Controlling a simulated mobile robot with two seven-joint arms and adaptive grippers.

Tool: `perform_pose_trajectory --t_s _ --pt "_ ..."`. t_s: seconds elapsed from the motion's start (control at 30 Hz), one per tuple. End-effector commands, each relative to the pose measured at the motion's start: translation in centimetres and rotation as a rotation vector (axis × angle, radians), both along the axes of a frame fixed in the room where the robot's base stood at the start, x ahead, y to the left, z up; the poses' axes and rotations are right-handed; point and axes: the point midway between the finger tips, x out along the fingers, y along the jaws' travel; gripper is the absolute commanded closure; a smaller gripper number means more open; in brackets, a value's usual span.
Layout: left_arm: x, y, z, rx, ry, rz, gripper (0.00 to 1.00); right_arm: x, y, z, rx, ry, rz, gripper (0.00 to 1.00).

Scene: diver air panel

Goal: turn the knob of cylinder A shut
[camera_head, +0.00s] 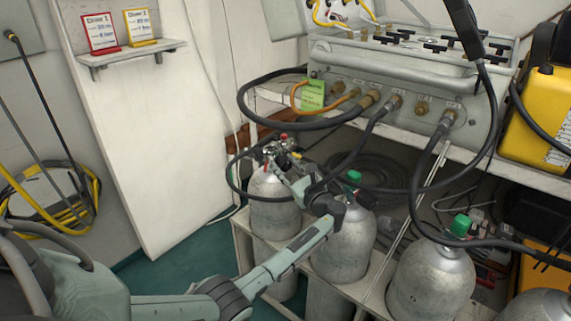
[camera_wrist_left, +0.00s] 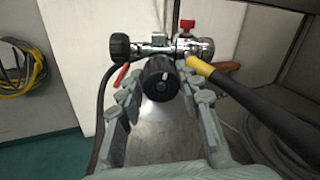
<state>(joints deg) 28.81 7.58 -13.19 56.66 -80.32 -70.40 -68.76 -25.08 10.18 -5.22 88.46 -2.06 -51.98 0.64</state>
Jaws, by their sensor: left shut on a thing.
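The leftmost grey cylinder (camera_head: 275,215) stands on the rack, with a metal valve (camera_wrist_left: 160,45) on top. I cannot read a letter on it. A round black knob (camera_wrist_left: 160,82) with a small pale mark faces the left wrist camera. My left gripper (camera_head: 284,160) reaches the valve from the right in the head view. In the left wrist view its two fingers (camera_wrist_left: 164,92) stand on either side of the black knob and are shut on it. Another black round part (camera_wrist_left: 119,46) and a red tap (camera_wrist_left: 187,25) sit on the valve. My right gripper is not in view.
Cylinders with green knobs stand to the right, the nearest (camera_head: 345,245) under my left arm. A yellow-collared black hose (camera_wrist_left: 240,92) leaves the valve. The grey air panel (camera_head: 400,90) with looping black hoses is above. A white board (camera_head: 140,130) stands behind left.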

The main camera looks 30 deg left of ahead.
Motion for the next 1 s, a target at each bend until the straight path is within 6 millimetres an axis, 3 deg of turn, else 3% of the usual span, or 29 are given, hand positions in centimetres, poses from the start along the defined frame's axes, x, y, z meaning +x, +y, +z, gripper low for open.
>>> perform_pose_trajectory --t_s 1.0 --pt "-0.09 -0.08 -0.07 0.398 0.878 -0.001 0.94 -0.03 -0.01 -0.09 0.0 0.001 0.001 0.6"
